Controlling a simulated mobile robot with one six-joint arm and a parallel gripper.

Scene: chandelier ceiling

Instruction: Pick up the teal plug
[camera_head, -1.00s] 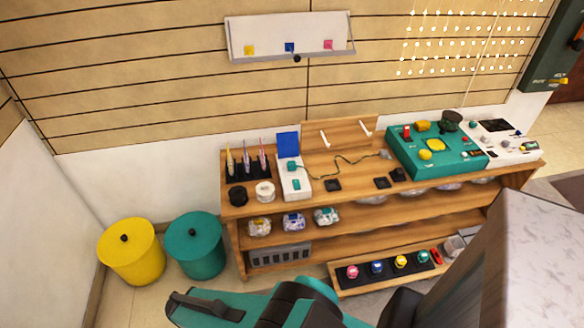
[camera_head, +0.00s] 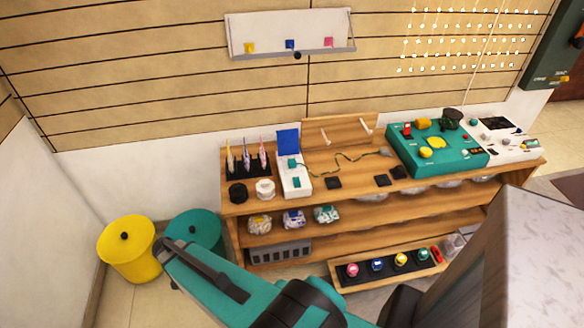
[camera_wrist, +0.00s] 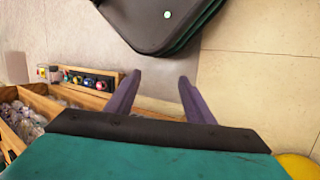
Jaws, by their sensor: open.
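A small teal plug (camera_head: 292,163) appears at the left end of a thin dark cable on the shelf's top board. It rests on or against a white box (camera_head: 304,190) with an upright blue panel; exact contact is too small to tell. A second teal piece (camera_head: 296,182) is on the front of that box. My gripper (camera_wrist: 160,78) shows in the wrist view with its two purple fingers apart and nothing between them. It points at the floor, away from the plug, which is not seen in that view.
The wooden shelf (camera_head: 330,222) also carries a pen stand (camera_head: 247,167), round jars and a teal console (camera_head: 435,148). A yellow bin (camera_head: 128,250) and a teal bin (camera_head: 197,232) stand left of it. A low tray (camera_head: 390,268) with coloured knobs sits before it.

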